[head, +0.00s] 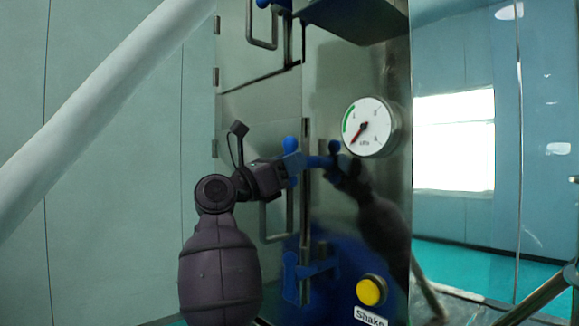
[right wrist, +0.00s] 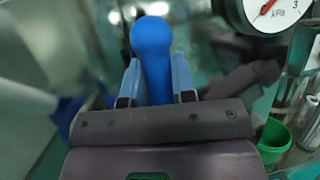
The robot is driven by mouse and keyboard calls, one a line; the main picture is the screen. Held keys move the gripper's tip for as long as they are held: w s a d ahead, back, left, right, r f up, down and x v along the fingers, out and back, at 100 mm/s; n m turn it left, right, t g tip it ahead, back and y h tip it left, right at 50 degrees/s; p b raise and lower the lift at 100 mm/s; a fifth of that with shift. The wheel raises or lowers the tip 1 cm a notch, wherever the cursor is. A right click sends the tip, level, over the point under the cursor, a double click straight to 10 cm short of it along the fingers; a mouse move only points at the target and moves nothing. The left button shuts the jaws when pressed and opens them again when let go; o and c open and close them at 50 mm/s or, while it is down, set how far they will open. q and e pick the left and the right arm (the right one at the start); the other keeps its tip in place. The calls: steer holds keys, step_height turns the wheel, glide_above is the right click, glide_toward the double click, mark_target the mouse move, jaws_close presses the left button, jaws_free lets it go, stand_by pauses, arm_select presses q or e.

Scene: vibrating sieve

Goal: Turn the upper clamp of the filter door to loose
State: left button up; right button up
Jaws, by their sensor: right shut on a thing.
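The upper clamp (head: 291,144) of the filter door is a blue lever with a rounded knob, at the door's right edge in the middle of the head view. My right gripper (head: 293,165) is shut on this clamp, with its dark body to the left of it. In the right wrist view the blue knob (right wrist: 151,38) stands up between the two light-blue fingers (right wrist: 156,72). The fingers partly hide the clamp's base. The filter door (head: 258,132) is a steel panel and looks closed. My left gripper is not in view.
A second blue clamp (head: 291,278) sits lower on the same door edge. A door handle (head: 266,222) is just below my gripper. A pressure gauge (head: 370,127) and a yellow button (head: 370,291) are to the right. A green cup (right wrist: 274,138) shows in the wrist view.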

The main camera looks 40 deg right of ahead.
steer(key=o, duration=0.9)
steer(key=shift+w+a+f, duration=0.1)
steer(key=shift+a+f, duration=0.15)
steer(key=shift+a, duration=0.25)
steer(key=b+v, duration=0.1)
steer(key=v, duration=0.8)
steer(key=shift+a, duration=0.3)
